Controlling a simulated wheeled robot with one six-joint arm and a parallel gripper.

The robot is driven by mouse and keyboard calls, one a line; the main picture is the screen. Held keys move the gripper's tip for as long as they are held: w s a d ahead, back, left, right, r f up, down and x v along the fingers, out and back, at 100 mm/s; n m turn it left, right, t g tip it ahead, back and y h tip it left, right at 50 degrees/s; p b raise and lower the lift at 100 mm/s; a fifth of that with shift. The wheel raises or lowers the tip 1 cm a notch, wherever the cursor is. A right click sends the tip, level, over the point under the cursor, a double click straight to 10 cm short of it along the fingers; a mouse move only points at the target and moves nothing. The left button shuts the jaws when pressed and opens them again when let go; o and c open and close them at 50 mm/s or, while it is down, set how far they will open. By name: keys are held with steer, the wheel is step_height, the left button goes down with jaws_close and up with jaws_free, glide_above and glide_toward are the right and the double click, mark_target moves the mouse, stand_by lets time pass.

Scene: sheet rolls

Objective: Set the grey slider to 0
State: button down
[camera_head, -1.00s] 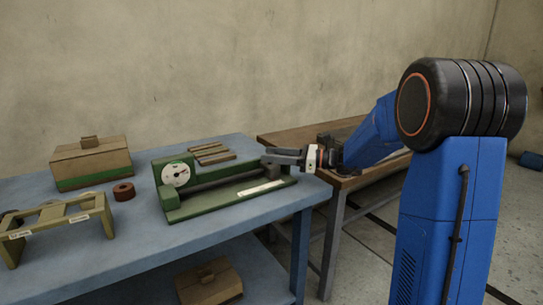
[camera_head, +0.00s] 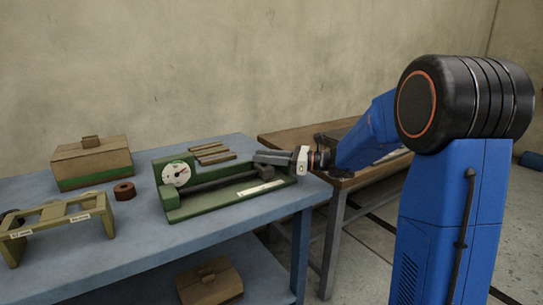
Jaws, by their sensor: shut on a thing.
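The green slider device (camera_head: 217,204) stands on the blue table, with a white round dial (camera_head: 176,174) at its left end and a pale scale strip (camera_head: 260,188) along its front. The dial's pointer is too small to read. A dark grey slider block (camera_head: 265,170) sits on the rail toward the right end. My gripper (camera_head: 262,158) reaches in from the right and is shut on the grey slider, whose upper part the fingers cover.
Slats (camera_head: 212,153) lie behind the device. A brown table (camera_head: 345,180) stands to the right.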

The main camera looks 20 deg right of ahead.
steer(key=s+a, duration=0.1)
steer(key=a, duration=0.2)
steer(key=s+a, duration=0.1)
steer(key=a, duration=0.2)
steer(key=s+a, duration=0.1)
steer(key=a, duration=0.3)
steer(key=shift+s+a, duration=0.1)
steer(key=c, duration=1.4)
jaws_free()
steer(key=shift+a, duration=0.15)
steer(key=shift+c, duration=0.2)
steer(key=v, duration=1.7)
steer(key=shift+d, duration=0.25)
